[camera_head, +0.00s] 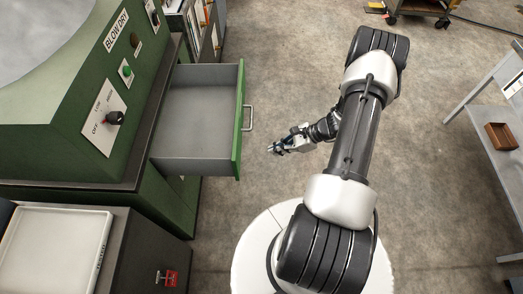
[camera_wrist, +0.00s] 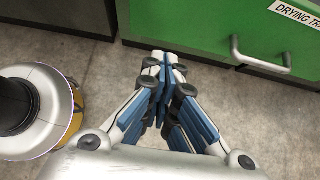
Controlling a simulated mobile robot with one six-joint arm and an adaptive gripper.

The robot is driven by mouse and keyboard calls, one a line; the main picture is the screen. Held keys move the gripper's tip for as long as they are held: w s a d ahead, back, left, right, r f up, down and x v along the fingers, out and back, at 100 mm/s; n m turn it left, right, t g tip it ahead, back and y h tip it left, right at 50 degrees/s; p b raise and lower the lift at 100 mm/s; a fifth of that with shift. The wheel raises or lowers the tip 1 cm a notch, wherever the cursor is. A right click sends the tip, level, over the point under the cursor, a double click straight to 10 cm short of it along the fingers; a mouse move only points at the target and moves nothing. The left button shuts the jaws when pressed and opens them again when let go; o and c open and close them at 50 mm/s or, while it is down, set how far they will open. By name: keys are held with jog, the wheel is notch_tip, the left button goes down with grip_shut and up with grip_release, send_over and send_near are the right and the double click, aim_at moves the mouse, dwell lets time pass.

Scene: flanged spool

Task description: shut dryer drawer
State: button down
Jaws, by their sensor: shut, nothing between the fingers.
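The dryer drawer (camera_head: 200,120) is pulled out of the green dryer (camera_head: 85,105) and looks empty inside. Its green front (camera_head: 239,125) carries a metal handle (camera_head: 248,118) on the outer face. The drawer front (camera_wrist: 195,25) also shows at the top of the wrist view, with the handle (camera_wrist: 262,58) at the right and part of a "DRYING TR" label. My gripper (camera_head: 272,149) is to the right of the drawer front, a little below the handle in the head view, and apart from it. Its fingers (camera_wrist: 165,62) are shut and empty, pointing toward the green front.
A dark cabinet with a pale tray (camera_head: 55,250) stands at the lower left. A shelf with binders (camera_head: 200,25) is behind the drawer. A bench with a brown box (camera_head: 501,136) is at the right. Concrete floor (camera_head: 285,90) around my gripper is clear.

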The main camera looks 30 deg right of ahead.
jog(key=w+a+r+b+x, duration=0.1)
jog(key=r+b+x, duration=0.1)
jog(key=x, duration=0.9)
jog(key=shift+w+a+f+b, duration=0.15)
jog(key=shift+a+f+b, duration=0.15)
jog(key=shift+a+b, duration=0.25)
